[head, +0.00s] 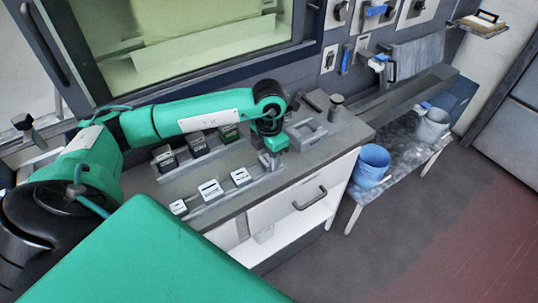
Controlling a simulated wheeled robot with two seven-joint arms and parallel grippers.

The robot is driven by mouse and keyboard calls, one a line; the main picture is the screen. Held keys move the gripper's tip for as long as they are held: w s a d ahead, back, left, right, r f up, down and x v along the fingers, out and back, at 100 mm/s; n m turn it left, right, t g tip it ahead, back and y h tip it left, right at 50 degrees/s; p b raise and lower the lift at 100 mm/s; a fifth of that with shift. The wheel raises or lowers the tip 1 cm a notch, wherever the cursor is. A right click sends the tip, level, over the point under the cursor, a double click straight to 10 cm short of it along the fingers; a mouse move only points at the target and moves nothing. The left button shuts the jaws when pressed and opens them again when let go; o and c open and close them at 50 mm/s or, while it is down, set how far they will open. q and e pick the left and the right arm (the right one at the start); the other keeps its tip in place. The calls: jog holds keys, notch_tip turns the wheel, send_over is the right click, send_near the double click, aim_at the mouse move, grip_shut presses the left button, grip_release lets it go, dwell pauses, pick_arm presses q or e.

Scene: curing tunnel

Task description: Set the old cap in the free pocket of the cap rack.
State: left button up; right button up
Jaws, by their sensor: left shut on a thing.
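My left gripper (270,163) points down over the right end of the front grey rack (224,199) on the bench. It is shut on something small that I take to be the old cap. The fingers and wrist mostly hide it, and I cannot tell whether it touches the rack. Three white blocks with dark slots stand along this rack to the left of the gripper: a left one (178,207), a middle one (210,188) and a right one (240,176). My right gripper is out of view.
A grey fixture (307,132) and a small dark-topped post (336,107) stand to the right. A window (180,45) rises behind. Blue bucket (371,163) stands on a low bench.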

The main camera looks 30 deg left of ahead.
pick_arm(q)
jog(key=shift+f+b, duration=0.4)
jog(key=shift+f, duration=0.1)
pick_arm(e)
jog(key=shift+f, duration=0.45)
pick_arm(q)
jog(key=o, duration=1.1)
jog(key=shift+o, duration=0.2)
jog(key=shift+r, duration=0.1)
notch_tip(320, 180, up, 9)
jog(key=shift+r+b, duration=0.1)
jog(key=shift+b, duration=0.85)
jog(key=shift+r, duration=2.2)
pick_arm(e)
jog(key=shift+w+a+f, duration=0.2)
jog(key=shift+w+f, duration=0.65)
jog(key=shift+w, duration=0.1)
